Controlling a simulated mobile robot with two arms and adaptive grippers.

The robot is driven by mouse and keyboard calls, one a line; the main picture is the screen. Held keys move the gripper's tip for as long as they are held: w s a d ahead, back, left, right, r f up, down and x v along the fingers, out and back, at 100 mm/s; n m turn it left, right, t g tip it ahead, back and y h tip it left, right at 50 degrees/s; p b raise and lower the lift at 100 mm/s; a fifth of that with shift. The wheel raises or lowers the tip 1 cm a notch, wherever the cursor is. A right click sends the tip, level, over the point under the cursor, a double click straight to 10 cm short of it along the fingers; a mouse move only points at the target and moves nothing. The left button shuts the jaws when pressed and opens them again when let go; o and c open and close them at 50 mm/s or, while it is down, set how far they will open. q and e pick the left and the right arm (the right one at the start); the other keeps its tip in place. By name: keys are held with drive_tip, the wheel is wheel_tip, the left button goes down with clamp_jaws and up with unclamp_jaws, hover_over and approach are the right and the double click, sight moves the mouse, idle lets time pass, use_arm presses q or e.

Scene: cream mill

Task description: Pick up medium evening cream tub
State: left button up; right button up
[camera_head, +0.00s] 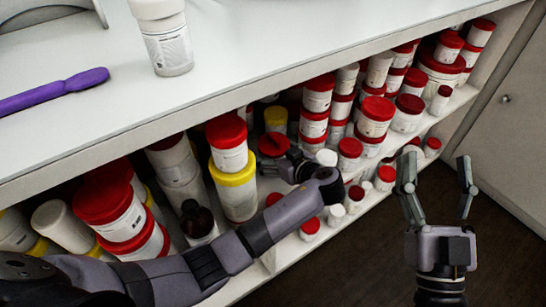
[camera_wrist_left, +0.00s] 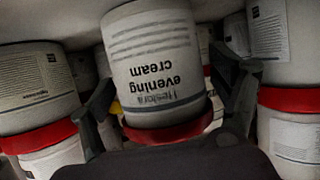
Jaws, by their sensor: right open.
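In the left wrist view, a white tub labelled "evening cream" (camera_wrist_left: 155,60) with a red lid (camera_wrist_left: 170,134) fills the middle and appears upside down. My left gripper (camera_wrist_left: 168,108) has one finger on each side of this tub, close to its wall. Whether both fingers press on it is unclear. In the head view, my left gripper (camera_head: 297,166) is inside the shelf, beside a red-lidded tub (camera_head: 273,145) that it partly hides. My right gripper (camera_head: 436,185) is open and empty, in front of the shelf at right.
Red-lidded tubs (camera_head: 375,117) crowd the shelf on both sides. Yellow-banded tubs (camera_head: 236,185) stand left of my left gripper. The floor (camera_head: 370,255) at lower right is clear.

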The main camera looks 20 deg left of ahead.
use_arm(q)
drive_tip(key=c, duration=1.2)
drive_tip(key=shift+c, duration=0.5)
drive_tip(key=shift+w+a+r, duration=0.1)
